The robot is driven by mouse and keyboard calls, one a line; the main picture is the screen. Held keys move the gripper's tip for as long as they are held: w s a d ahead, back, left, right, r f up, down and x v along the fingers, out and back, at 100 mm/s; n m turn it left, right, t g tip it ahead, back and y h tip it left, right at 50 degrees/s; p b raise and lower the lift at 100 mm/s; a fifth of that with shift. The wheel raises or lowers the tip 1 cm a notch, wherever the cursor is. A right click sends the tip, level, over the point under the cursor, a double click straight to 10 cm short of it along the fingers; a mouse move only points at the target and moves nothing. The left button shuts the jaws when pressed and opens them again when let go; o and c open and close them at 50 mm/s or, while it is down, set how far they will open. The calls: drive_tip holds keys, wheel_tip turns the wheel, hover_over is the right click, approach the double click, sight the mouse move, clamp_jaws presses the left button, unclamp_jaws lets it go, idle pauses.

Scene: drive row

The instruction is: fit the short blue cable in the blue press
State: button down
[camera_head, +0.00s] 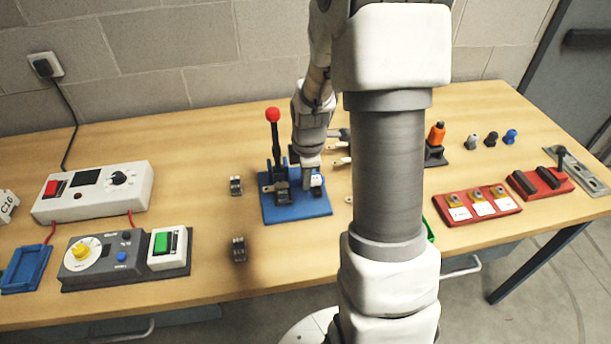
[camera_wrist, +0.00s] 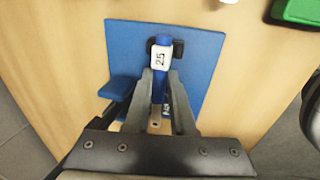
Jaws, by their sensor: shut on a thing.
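The blue press (camera_head: 297,212) stands on the table. It has a flat blue base, a dark lever with a red ball knob standing up at its left, and dark blocks on the base. Its blue base plate also shows in the wrist view (camera_wrist: 205,55). My gripper (camera_head: 312,180) is over the right part of the press. In the wrist view my gripper (camera_wrist: 160,80) is shut on the short blue cable (camera_wrist: 162,41), which carries a white label reading 25. Whether the cable touches the press is unclear. My fingers hide part of it.
Small dark clips (camera_head: 237,186) lie left of the press. A white meter box (camera_head: 95,192) and a grey control box (camera_head: 115,260) stand further left. Red holders (camera_head: 478,205) stand at the right. A green tray (camera_wrist: 297,12) is near the press. My arm hides the table's middle.

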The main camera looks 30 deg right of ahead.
drive_tip(key=shift+f+b, duration=0.45)
drive_tip(key=shift+f, duration=0.1)
idle(0.4)
drive_tip(key=c, duration=0.7)
unclamp_jaws()
drive_tip(key=s+r, duration=0.1)
drive_tip(key=r, duration=0.4)
drive_tip(key=s+r+p, duration=0.1)
drive_tip(key=r, duration=0.5)
drive_tip(key=s+a+r+p, duration=0.1)
drive_tip(key=r, duration=0.5)
drive_tip(key=shift+s+r, duration=0.1)
drive_tip(key=shift+s, duration=0.05)
